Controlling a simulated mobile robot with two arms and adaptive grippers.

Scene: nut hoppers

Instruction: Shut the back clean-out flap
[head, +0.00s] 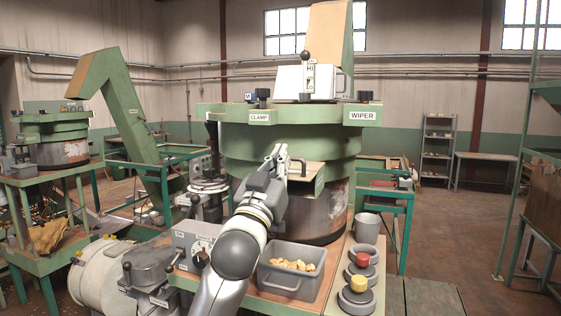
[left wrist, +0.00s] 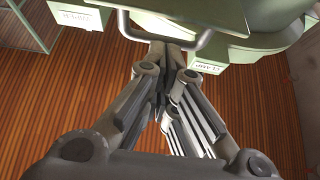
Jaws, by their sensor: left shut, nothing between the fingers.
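A flap with a tan face and green edge (head: 308,184) juts out from the side of the green hopper bowl (head: 250,150), so it looks open. A dark bar handle (head: 297,161) stands on it. My left gripper (head: 279,154) is shut and empty, just left of the handle. In the left wrist view the shut fingertips (left wrist: 161,68) lie just below the grey handle bar (left wrist: 194,44) of the pale green flap (left wrist: 185,8); whether they touch it I cannot tell. My left forearm hides part of the bowl's lower side. My right gripper is not in view.
A "CLAMP" label (head: 259,117) and a "WIPER" label (head: 362,116) mark the rim above. A second hopper (head: 55,135) stands at left.

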